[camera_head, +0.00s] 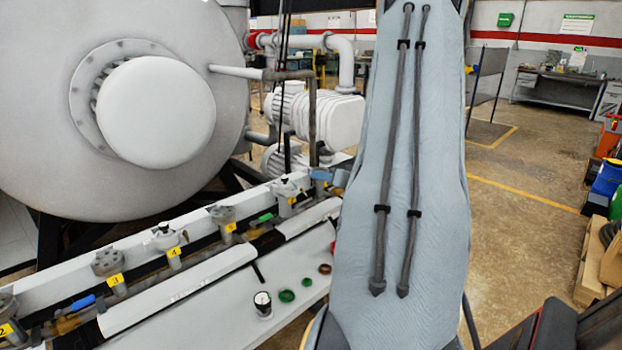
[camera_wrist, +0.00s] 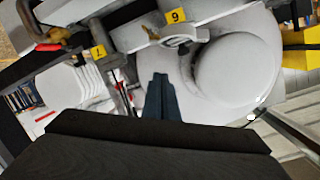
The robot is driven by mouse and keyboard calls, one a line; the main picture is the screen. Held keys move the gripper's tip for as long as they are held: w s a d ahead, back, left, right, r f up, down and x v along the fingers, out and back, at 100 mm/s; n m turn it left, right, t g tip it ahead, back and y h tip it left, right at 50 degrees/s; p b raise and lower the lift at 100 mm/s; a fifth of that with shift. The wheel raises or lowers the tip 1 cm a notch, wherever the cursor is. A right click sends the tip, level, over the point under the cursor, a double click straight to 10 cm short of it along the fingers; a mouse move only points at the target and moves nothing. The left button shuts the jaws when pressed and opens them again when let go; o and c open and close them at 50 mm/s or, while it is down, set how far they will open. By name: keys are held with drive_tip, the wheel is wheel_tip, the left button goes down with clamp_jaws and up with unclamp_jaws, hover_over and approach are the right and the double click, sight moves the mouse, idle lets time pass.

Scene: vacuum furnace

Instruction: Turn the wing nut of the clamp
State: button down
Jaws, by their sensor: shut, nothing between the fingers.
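In the wrist view, my gripper (camera_wrist: 160,78) shows as dark blue-grey fingers close together, with nothing between them. In the head view, grey metal fittings stand along a white rail (camera_head: 140,215), including one with a small knob on top (camera_head: 165,238) by tag 4. My gripper is out of sight in the head view, where my covered arm fills the middle.
A large grey furnace vessel (camera_head: 50,100) stands behind the rail. Green rings (camera_head: 287,296) and a small black-and-white round item (camera_head: 262,302) lie on the white surface in front. The floor between is open.

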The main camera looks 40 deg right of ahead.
drive_tip(key=c, duration=2.5)
unclamp_jaws()
drive_tip(key=b+v, duration=0.1)
drive_tip(key=v, duration=0.4)
drive_tip(key=shift+f, duration=0.1)
drive_tip(key=shift+o, duration=1.4)
drive_tip(key=shift+s, duration=0.15)
drive_tip(key=w+a+f+n+t+h+b, duration=0.1)
drive_tip(key=w+a+f+n+h+b, duration=0.2)
drive_tip(key=f+n+h+b, duration=0.5)
drive_tip(key=shift+w+d+f+n+y+p, duration=0.3)
drive_tip(key=shift+w+y+p, duration=0.3)
drive_tip(key=shift+w, duration=0.5)
drive_tip(key=shift+w+d+f+n+y+p, duration=0.3)
drive_tip(key=shift+w+d+y+p, duration=0.15)
drive_tip(key=shift+w+p, duration=0.45)
drive_tip(key=shift+w+d+f+n+y+p, duration=0.2)
drive_tip(key=shift+w+d+f+y+p, duration=0.25)
drive_tip(key=shift+w, duration=0.8)
drive_tip(key=shift+a+r, duration=0.1)
drive_tip(key=shift+r, duration=0.05)
clamp_jaws()
